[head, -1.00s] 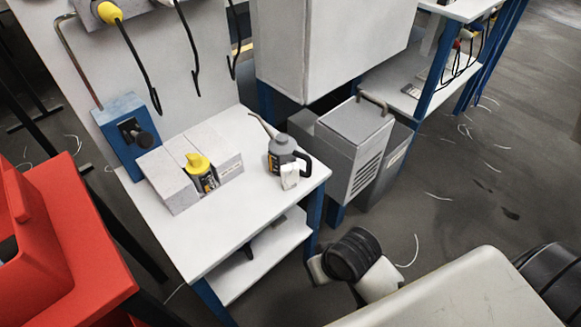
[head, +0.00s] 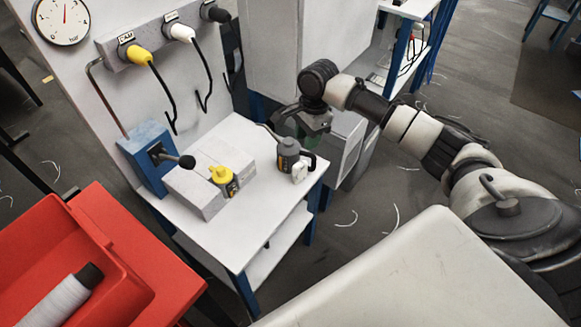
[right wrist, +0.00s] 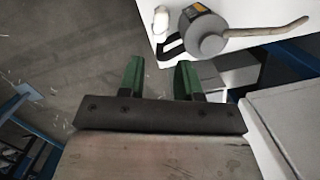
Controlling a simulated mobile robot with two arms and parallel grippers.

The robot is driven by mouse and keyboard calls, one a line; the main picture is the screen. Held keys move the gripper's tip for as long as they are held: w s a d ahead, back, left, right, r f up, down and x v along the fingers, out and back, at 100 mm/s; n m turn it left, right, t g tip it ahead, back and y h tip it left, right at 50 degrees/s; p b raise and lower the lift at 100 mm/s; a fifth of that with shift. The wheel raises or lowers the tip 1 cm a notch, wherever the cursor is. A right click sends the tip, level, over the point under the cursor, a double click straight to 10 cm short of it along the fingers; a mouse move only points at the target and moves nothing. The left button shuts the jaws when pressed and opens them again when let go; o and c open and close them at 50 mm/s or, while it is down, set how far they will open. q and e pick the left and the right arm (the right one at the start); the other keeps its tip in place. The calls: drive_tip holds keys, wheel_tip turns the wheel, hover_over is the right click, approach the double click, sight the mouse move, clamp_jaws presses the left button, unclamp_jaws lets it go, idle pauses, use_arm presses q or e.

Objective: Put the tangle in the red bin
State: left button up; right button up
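A small white lump (head: 299,172), possibly the tangle, sits on the white bench beside the grey oil can (head: 287,155). I cannot make out strands in it. It also shows in the right wrist view (right wrist: 160,20), by the can's black handle. My right gripper (right wrist: 159,78) is open, its green fingers apart with nothing between them. In the head view it hangs near the bench's back right corner, just behind the can. The red bin (head: 50,255) is at the lower left, with a white spool (head: 58,300) in it. My left gripper is not in view.
Hooked cables hang above. A grey cabinet stands right of the bench. Thread scraps lie on the floor.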

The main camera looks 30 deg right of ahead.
hover_over(301, 164)
drive_tip(key=d, duration=0.1)
drive_tip(key=f, duration=0.4)
drive_tip(key=shift+s+d+f+b, duration=0.15)
drive_tip(key=shift+d+f+b, duration=0.1)
drive_tip(key=shift+b, duration=0.1)
drive_tip(key=shift+a+f, duration=0.25)
drive_tip(key=shift+f, duration=0.4)
drive_tip(key=f, duration=0.3)
drive_tip(key=a+f+b, duration=0.1)
drive_tip(key=shift+w+f, duration=0.25)
clamp_jaws()
